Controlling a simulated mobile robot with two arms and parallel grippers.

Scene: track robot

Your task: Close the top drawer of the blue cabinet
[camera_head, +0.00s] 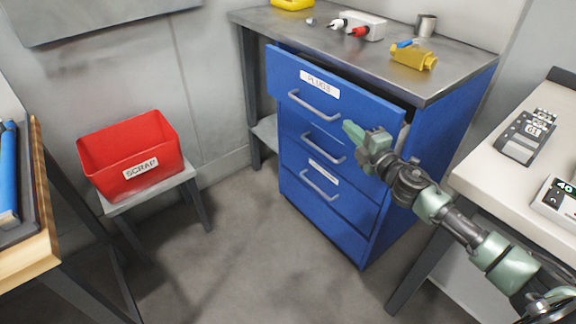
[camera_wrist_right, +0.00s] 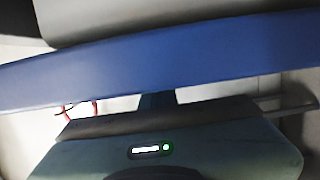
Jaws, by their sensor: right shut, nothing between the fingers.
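The blue cabinet (camera_head: 436,150) stands under a grey worktop. Its top drawer (camera_head: 352,98), labelled PLUGS, is pulled out a little, with a dark gap behind its front at the right. A grey bar handle (camera_head: 314,105) is on the drawer front. My right gripper (camera_head: 350,131) is shut and empty, in front of the drawer's lower right part, right of the handle. In the right wrist view its fingers (camera_wrist_right: 157,101) reach the blue panel (camera_wrist_right: 160,62); I cannot tell whether they touch it. My left gripper is not in view.
A red SCRAP bin (camera_head: 130,155) sits on a small stand at the left. The worktop (camera_head: 385,62) holds a yellow tool (camera_head: 413,57), a metal cup (camera_head: 426,25) and a white block (camera_head: 362,25). A white-topped bench (camera_head: 490,165) stands close at the right. The floor before the cabinet is clear.

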